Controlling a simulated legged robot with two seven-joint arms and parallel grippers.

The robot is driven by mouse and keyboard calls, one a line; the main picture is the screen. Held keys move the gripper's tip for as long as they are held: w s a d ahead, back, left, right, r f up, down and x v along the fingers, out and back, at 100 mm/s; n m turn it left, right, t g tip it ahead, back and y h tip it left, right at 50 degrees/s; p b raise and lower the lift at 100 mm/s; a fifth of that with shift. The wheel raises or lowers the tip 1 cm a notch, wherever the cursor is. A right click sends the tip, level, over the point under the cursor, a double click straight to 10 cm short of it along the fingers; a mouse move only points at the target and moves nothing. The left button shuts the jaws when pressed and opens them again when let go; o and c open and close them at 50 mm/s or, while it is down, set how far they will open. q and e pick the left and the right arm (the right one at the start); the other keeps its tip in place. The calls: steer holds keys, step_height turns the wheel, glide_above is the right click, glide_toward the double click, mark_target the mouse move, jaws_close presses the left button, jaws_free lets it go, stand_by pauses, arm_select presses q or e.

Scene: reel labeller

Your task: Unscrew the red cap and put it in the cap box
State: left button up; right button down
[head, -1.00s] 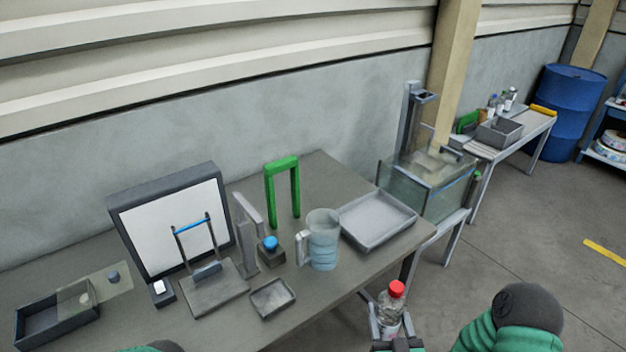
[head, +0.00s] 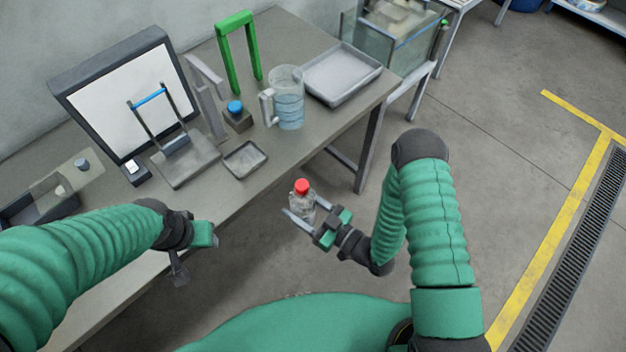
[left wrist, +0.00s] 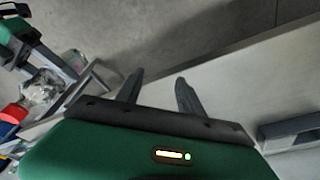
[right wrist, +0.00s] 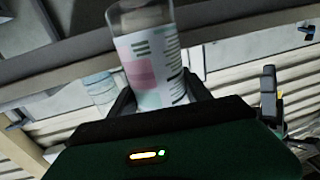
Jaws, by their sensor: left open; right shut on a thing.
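The red cap (head: 301,186) sits on top of a clear bottle (head: 298,207), upright in front of the table edge. My right gripper (head: 306,212) is shut on the bottle's body. In the right wrist view the bottle's printed label (right wrist: 150,62) shows between the fingers; the cap is out of that view. My left gripper (head: 179,272) is to the left of the bottle, apart from it, open and empty. The left wrist view shows its spread fingers (left wrist: 158,90) and the red cap (left wrist: 14,113) at the left edge. I cannot tell which container is the cap box.
On the table stand a small grey open tray (head: 232,167), a blue-topped block (head: 238,119), a jug (head: 289,112), a green frame (head: 225,51), a large tray (head: 375,75) and a white panel (head: 117,105). A dark box (head: 14,222) is at far left.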

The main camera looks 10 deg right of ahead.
arm_select(q)
steer(key=w+d+r+m, duration=0.3)
steer(key=w+d+m, duration=0.25)
steer(key=m, duration=0.45)
steer(key=m+g, duration=0.3)
steer(key=m, duration=2.3)
glide_toward(307, 183)
steer(key=shift+a+f, duration=0.3)
steer(key=shift+d+m, duration=0.2)
steer(key=shift+m, duration=0.4)
step_height(307, 183, down, 8)
steer(key=shift+r, duration=0.15)
jaws_close()
steer(key=shift+s, duration=0.1)
